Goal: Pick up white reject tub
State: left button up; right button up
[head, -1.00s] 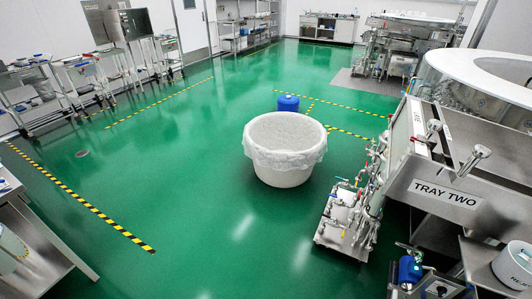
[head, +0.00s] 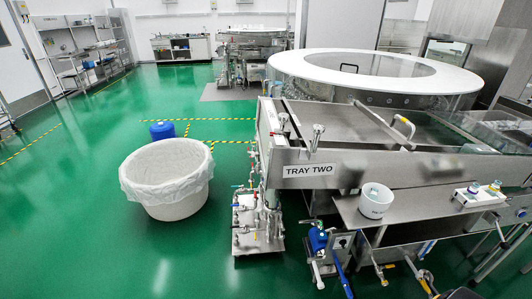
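A small white tub (head: 376,203) stands upright on a steel side shelf at the right of the head view, below the TRAY TWO panel. It has dark lettering on its front, too small to read surely. Its top is open and nothing touches it. A much larger white tub (head: 172,204) with a clear liner over its rim stands on the green floor left of the machine. Neither of my grippers shows in the head view.
The steel shelf (head: 420,208) also holds a small block with bottles (head: 480,194) to the right. The rotary washer (head: 370,75) rises behind. A valve manifold (head: 258,240) and a blue pump (head: 318,240) stand low in front.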

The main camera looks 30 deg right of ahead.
aim_at(371, 208)
jog(key=z, duration=0.45)
jog(key=l+z, duration=0.15)
jog(key=z, duration=0.7)
jog(key=l+z, duration=0.1)
jog(key=z, duration=0.35)
jog(key=j+z, duration=0.15)
jog(key=z, duration=0.25)
jog(key=i+j+z, duration=0.1)
jog(key=z, duration=0.25)
jog(key=j+z, duration=0.1)
jog(key=j, duration=0.35)
jog(key=k+j+z, duration=0.15)
jog(key=j, duration=0.3)
jog(key=j+z, duration=0.1)
jog(key=j, duration=0.35)
jog(key=k+j+z, duration=0.1)
jog(key=j, duration=0.35)
jog(key=k+j+z, duration=0.15)
jog(key=j, duration=0.25)
jog(key=k+j+z, duration=0.1)
jog(key=j, duration=0.3)
jog(key=k, duration=0.1)
